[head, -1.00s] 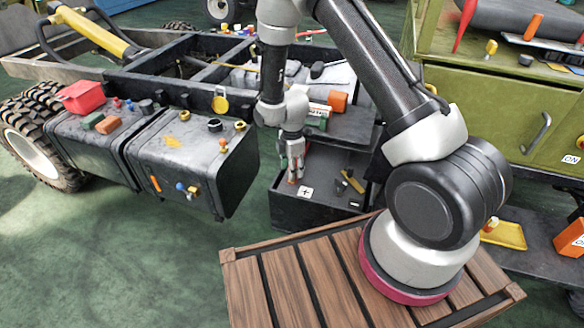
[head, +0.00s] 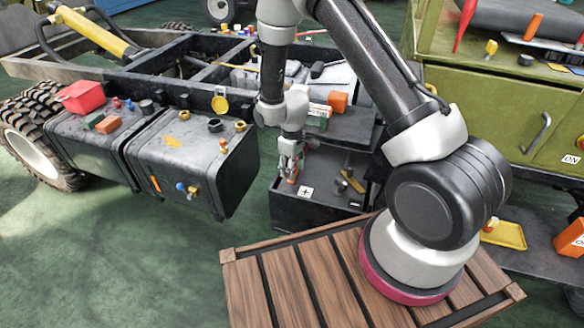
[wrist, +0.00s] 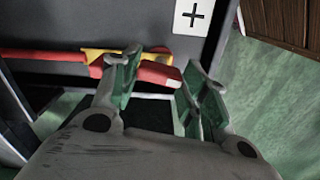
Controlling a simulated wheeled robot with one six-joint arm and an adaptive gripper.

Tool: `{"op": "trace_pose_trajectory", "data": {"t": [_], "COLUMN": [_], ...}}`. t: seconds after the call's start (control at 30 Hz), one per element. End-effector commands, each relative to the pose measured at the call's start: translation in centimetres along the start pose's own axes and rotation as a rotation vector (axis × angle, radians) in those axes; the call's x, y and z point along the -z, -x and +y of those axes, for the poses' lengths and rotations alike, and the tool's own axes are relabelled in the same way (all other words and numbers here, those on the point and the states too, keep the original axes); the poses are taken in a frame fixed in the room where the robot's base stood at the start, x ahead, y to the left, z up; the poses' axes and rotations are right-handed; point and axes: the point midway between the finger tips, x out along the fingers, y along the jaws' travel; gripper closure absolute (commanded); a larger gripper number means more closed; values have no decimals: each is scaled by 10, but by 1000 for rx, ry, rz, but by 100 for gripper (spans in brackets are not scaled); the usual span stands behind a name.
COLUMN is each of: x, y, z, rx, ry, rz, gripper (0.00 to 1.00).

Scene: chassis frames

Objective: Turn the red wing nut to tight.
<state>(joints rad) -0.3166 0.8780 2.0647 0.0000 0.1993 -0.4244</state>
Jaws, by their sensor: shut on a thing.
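The red wing nut (wrist: 152,73) lies between the fingers of my gripper (wrist: 158,75) in the wrist view, its wings running across from one green-padded finger to the other. My gripper is shut on it. A yellow piece (wrist: 100,54) and a red cable-like bar (wrist: 40,55) lie just beyond it. In the head view my gripper (head: 291,166) points down at the front left of the black box (head: 322,215), and only a small bit of red shows at its tips. The wing nut's stud and seat are hidden.
A white plus label (wrist: 193,16) sits on the box close to the fingers. The grey tank (head: 190,160) stands to the left with small caps and fittings on it. A wooden slatted crate top (head: 290,285) is in front. Open green floor lies at lower left.

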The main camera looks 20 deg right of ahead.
Motion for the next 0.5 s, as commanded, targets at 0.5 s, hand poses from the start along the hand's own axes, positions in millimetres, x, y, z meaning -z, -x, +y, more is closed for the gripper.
{"op": "trace_pose_trajectory", "data": {"t": [0.5], "x": [1], "y": [1], "z": [0], "rx": [0], "ry": [-487], "rz": [2], "gripper": [79]}}
